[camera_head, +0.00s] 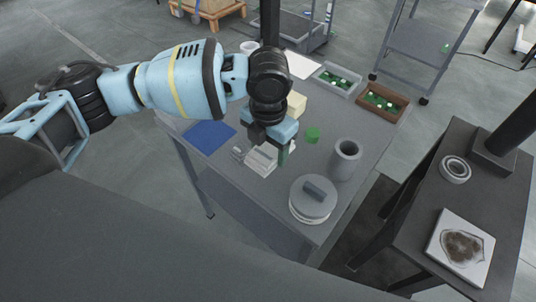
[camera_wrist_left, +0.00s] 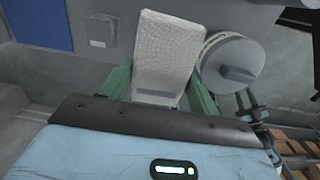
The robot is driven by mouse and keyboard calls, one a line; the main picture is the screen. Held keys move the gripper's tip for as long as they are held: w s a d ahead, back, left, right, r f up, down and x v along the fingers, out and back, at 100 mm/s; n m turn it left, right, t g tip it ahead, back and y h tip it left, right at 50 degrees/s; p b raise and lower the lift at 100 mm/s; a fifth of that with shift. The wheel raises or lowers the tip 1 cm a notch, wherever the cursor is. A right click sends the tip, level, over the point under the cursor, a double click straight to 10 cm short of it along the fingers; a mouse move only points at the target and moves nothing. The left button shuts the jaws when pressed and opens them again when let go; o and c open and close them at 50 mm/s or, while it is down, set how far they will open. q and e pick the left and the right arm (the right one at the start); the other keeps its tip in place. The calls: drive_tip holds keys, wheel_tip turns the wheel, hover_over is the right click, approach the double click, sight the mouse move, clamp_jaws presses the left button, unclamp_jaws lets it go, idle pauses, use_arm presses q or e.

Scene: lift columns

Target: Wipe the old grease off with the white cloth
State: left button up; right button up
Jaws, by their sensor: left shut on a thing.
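The white cloth (camera_wrist_left: 165,48) looks like a folded, textured pad between the green fingers of my left gripper (camera_wrist_left: 160,92), which is shut on it. In the head view my left gripper (camera_head: 271,147) points down over the grey table, with the cloth (camera_head: 262,159) at its fingertips. I cannot tell whether the cloth touches the tabletop. The old grease (camera_head: 462,246) is a dark brown patch on a pale square plate (camera_head: 440,259), on the dark bench at the right. My right gripper is not in view.
Two trays stand at the back right. A ring (camera_head: 455,169) lies on the dark bench (camera_head: 480,205) beside a black post.

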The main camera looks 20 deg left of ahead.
sight(258, 149)
use_arm(q)
drive_tip(key=shift+r, duration=0.1)
drive_tip(key=o, duration=0.3)
drive_tip(key=shift+c, duration=1.1)
drive_tip(key=n, duration=0.2)
drive_tip(key=a+r+n, duration=0.1)
drive_tip(key=n, duration=0.1)
drive_tip(key=shift+s, duration=0.15)
drive_tip(key=n, duration=0.4)
drive_tip(key=a+r+n, duration=0.1)
drive_tip(key=shift+s+a+n, duration=0.1)
drive_tip(key=shift+s+n, duration=0.1)
drive_tip(key=shift+n, duration=0.2)
drive_tip(key=n, duration=0.3)
drive_tip(key=shift+s+a+r+n, duration=0.2)
drive_tip(key=shift+a+r+n, duration=0.15)
drive_tip(key=shift+r+n, duration=0.05)
drive_tip(key=n, duration=0.3)
drive_tip(key=a+r+n, duration=0.1)
drive_tip(key=n, duration=0.1)
drive_tip(key=shift+s+n, duration=0.25)
drive_tip(key=shift+n, duration=0.05)
drive_tip(key=s+a+r+n, duration=0.1)
drive_tip(key=n, duration=0.6)
drive_tip(key=s+a+r+n, duration=0.1)
drive_tip(key=n, duration=0.6)
drive_tip(key=a+r+n, duration=0.1)
drive_tip(key=n, duration=0.5)
drive_tip(key=shift+s+a+r+n, duration=0.3)
drive_tip(key=shift+s+a+n, duration=0.1)
